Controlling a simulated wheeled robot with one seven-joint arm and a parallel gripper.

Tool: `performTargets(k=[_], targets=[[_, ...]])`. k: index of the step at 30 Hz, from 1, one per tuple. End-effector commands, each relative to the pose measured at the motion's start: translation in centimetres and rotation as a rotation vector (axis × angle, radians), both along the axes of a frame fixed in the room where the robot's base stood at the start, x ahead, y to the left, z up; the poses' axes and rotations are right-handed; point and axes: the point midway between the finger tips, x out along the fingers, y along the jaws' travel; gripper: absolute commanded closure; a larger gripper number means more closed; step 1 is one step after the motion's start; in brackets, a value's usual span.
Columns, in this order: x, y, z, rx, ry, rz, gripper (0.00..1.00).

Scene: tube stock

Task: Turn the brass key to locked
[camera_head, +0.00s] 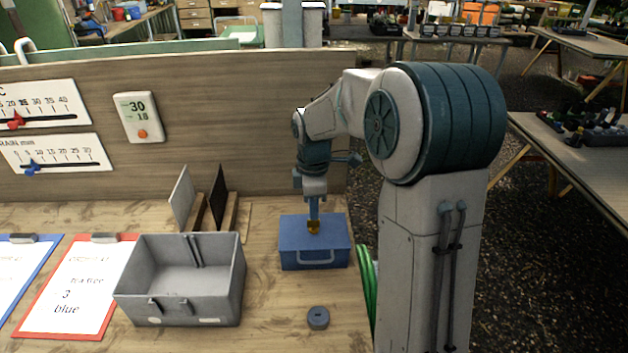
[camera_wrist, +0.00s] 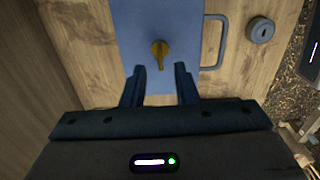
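The brass key (camera_head: 313,228) stands in the top of a closed blue box (camera_head: 298,252) with a handle on its front. In the wrist view the key (camera_wrist: 160,50) is on the box's blue top (camera_wrist: 135,30), with its narrow end pointing down toward my gripper. My gripper (camera_head: 312,212) is above the box, pointing down at the key. In the wrist view its two fingers (camera_wrist: 159,70) are apart, with the key in line with the gap between them. I see no finger touching the key. No lock markings are readable.
An open grey bin (camera_head: 180,313) stands left of the box. A small grey round piece (camera_head: 318,318) lies in front of it. Two upright panels (camera_head: 217,193) stand behind the bin. Clipboards (camera_head: 75,290) lie at left. A wooden back wall (camera_head: 230,110) bounds the bench.

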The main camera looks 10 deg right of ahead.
Motion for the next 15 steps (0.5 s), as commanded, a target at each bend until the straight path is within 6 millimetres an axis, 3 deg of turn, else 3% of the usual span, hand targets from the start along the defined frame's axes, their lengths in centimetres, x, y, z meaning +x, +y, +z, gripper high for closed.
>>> performTargets(k=[9,15], targets=[[0.0,0.0,7.2,-0.001,-0.005,0.0,0.73],[0.0,0.0,9.5,0.0,-0.002,0.001,0.73]])
